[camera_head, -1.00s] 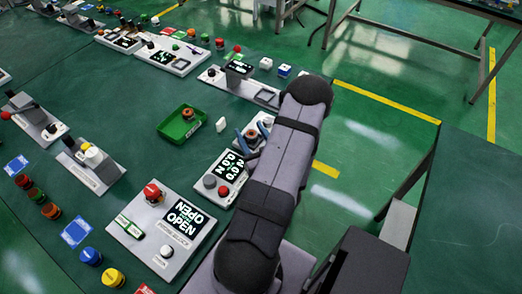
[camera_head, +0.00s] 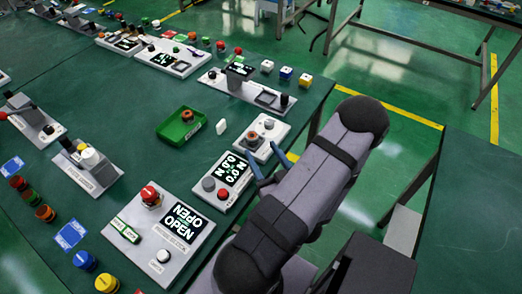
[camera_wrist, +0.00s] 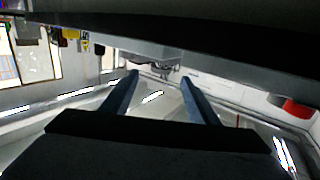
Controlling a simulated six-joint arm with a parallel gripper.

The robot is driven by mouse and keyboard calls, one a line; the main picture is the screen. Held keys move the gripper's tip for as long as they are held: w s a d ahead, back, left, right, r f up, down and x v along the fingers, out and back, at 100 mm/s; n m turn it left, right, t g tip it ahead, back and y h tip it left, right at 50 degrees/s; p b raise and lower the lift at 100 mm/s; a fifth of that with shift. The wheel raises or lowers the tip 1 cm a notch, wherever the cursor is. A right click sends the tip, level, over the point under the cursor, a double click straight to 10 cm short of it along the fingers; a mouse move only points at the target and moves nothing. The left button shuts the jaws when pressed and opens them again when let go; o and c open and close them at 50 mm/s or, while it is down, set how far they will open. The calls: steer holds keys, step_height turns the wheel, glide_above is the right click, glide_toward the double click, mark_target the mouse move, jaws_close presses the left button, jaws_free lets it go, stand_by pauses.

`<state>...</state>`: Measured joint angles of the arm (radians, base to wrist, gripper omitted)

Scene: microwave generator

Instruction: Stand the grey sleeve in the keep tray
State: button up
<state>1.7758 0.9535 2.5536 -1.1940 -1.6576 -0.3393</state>
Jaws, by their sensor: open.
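A small green open tray (camera_head: 174,133), which looks like the keep tray, sits mid-table in the head view. A small dark and orange round piece (camera_head: 187,115) is inside it. I cannot pick out the grey sleeve for certain. My gripper (camera_head: 262,174) shows only as blue finger parts beside my arm, to the right of the display panel and lower right of the tray. In the wrist view its two blue fingers (camera_wrist: 159,78) stand apart with nothing held between them. My arm hides part of the table's right edge.
A small white block (camera_head: 221,127) stands right of the tray. A white fixture with a round knob (camera_head: 252,140) and a panel with a red button (camera_head: 223,193) are near my gripper. The OPEN panel (camera_head: 182,222) lies closer.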

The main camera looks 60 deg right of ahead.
steer(key=shift+r, duration=0.1)
steer(key=shift+r+p, duration=0.3)
steer(key=shift+p, duration=0.1)
steer(key=d+r+n+t+y+p, duration=0.3)
steer(key=d+r+n+y+p, duration=0.15)
steer(key=r+n+p, duration=0.4)
steer(key=f+g+y, duration=0.1)
steer(key=s+f+g+y+b, duration=0.1)
steer(key=f+y, duration=0.1)
steer(key=f+g+y, duration=0.1)
steer(key=f+y, duration=0.1)
steer(key=shift+s+f+g+y+b, duration=0.2)
steer(key=shift+s+g+y+b, duration=0.1)
steer(key=shift+b, duration=0.1)
steer(key=shift+s+f+m, duration=0.1)
steer(key=shift+f+m, duration=0.2)
steer(key=shift+m, duration=0.05)
steer(key=shift+f+m, duration=0.1)
steer(key=shift+m, duration=0.4)
